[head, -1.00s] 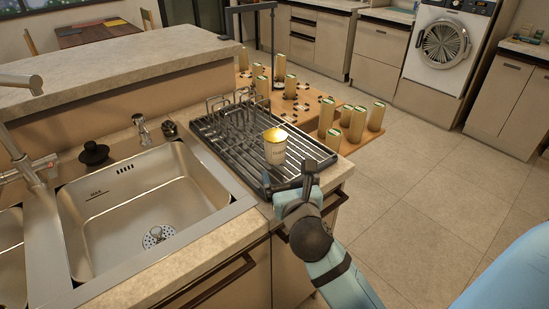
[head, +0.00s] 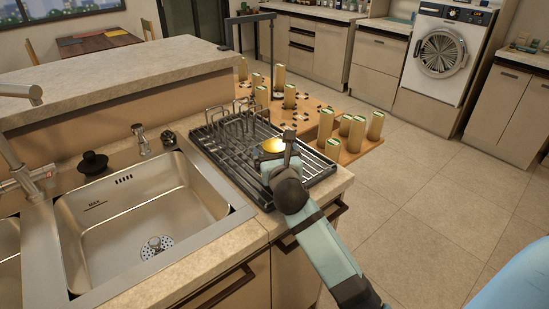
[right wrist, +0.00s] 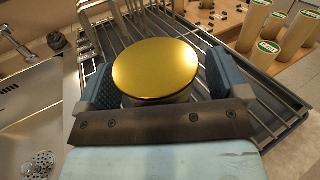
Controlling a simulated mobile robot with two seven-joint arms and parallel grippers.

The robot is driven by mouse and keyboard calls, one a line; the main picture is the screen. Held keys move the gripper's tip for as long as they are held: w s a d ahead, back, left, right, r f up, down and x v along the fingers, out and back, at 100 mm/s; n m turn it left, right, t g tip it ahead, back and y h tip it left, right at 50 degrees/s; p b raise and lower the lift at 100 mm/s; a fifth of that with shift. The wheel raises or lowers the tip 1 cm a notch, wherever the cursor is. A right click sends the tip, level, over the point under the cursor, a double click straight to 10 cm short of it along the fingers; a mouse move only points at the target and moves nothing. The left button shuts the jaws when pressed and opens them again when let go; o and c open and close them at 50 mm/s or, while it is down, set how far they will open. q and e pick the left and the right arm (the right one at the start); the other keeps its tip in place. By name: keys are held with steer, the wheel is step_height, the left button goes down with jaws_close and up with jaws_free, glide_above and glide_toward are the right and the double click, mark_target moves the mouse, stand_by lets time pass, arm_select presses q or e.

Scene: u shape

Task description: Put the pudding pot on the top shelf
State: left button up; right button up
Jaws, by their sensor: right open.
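The pudding pot (head: 272,146) has a gold lid and stands on the dark dish rack beside the sink. In the head view my right gripper mostly covers it. In the right wrist view its round gold lid (right wrist: 156,54) lies between the two blue finger pads. My right gripper (head: 280,150) is open, with one finger on each side of the pot; the pads look slightly apart from it. The pot's lower body is hidden. My left gripper is not in view. I cannot make out which surface is the top shelf.
The dish rack (head: 318,168) has wire plate holders at its back. The sink (head: 140,215) with its tap is at left. A wooden two-level shelf (head: 315,102) with several gold cylinders stands behind the counter. Open tiled floor (head: 430,200) lies to the right.

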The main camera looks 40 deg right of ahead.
mark_target(275, 145)
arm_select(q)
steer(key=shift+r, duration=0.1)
arm_select(e)
steer(key=c, duration=1.2)
